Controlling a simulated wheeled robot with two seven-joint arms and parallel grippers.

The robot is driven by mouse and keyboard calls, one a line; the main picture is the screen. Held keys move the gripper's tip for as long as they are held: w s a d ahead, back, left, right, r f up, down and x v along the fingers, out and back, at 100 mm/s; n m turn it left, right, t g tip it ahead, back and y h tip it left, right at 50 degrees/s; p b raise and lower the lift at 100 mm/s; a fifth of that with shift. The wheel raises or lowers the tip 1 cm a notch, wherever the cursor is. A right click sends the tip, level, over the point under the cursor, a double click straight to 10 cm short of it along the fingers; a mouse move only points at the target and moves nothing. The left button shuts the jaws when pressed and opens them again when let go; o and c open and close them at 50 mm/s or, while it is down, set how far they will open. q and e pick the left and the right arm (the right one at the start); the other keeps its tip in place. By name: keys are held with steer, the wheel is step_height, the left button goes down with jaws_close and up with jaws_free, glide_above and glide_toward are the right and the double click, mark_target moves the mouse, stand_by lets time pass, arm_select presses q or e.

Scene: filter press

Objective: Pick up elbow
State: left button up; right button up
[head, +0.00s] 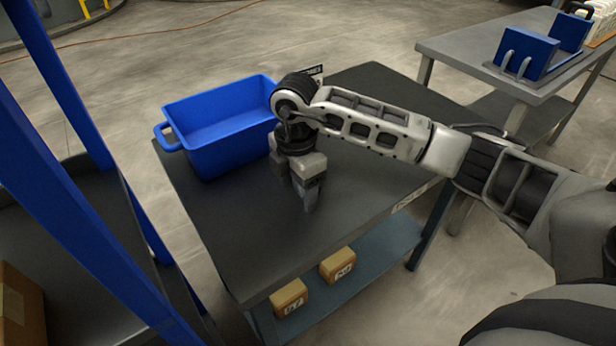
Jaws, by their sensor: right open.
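My right gripper (309,190) points down over the dark table top (240,240), to the right of the blue bin. Its fingers are close to the table surface, and I cannot tell whether they touch it. I see nothing held in it. I cannot make out an elbow anywhere in the head view; the gripper and forearm hide part of the table top. My left gripper is not in view.
A blue bin (175,136) with a side handle stands at the table's back left. Two small labelled boxes (289,298) (338,265) sit on the lower shelf. Blue posts (60,80) of a rack rise at left. Another table (470,48) holds blue plates at back right.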

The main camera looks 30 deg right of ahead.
jaws_close()
